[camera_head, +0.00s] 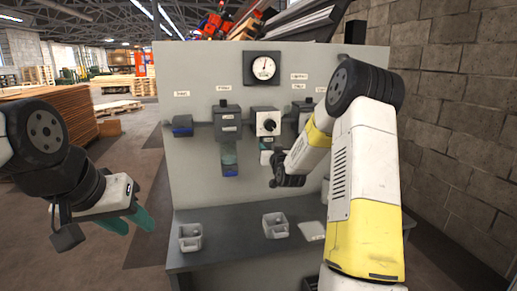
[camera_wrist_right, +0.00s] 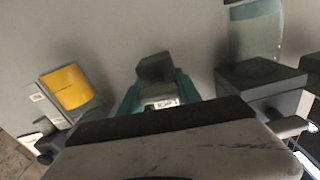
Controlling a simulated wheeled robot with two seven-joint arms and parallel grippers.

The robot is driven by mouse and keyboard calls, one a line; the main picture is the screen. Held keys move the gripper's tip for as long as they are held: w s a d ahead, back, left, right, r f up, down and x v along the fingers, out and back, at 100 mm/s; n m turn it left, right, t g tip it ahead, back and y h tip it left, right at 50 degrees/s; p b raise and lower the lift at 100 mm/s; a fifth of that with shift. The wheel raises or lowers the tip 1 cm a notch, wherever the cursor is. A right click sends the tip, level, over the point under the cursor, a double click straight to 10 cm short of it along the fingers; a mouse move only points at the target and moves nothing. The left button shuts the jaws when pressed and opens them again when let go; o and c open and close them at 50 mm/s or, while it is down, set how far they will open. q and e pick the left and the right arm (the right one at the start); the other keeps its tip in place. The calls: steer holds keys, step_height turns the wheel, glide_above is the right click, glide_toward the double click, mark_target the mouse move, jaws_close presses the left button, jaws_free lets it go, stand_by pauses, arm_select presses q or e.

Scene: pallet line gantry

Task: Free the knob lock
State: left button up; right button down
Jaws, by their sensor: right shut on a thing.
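A white plate with a round black knob (camera_head: 267,123) is on the upright grey panel (camera_head: 185,75), under the dial gauge. In the right wrist view the teal fingers of my right gripper (camera_wrist_right: 158,98) are shut on a small dark block (camera_wrist_right: 155,68) at the panel. A small white label shows between the fingers. I cannot tell whether this block is the knob's lock. My left gripper (camera_head: 138,226) is empty, its teal fingers apart, away from the panel at the left.
A dark box (camera_head: 227,120) with a glass tube (camera_head: 229,153) is left of the knob; the box also shows close to my right gripper in the wrist view (camera_wrist_right: 260,80). A yellow cylinder (camera_wrist_right: 70,85) is on the other side. Two small bins (camera_head: 190,240) (camera_head: 275,226) stand on the shelf.

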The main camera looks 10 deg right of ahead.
steer(key=shift+d+f+m, duration=0.1)
steer(key=shift+m, duration=2.7)
steer(key=shift+d+f+m, duration=0.1)
steer(key=shift+f+m, duration=0.05)
steer(key=shift+m, duration=2.65)
steer(key=shift+d+f+m, duration=0.1)
steer(key=shift+m, duration=2.7)
steer(key=c, duration=0.8)
jaws_free()
steer(key=shift+c, duration=0.2)
steer(key=s, duration=0.8)
steer(key=shift+d, duration=0.15)
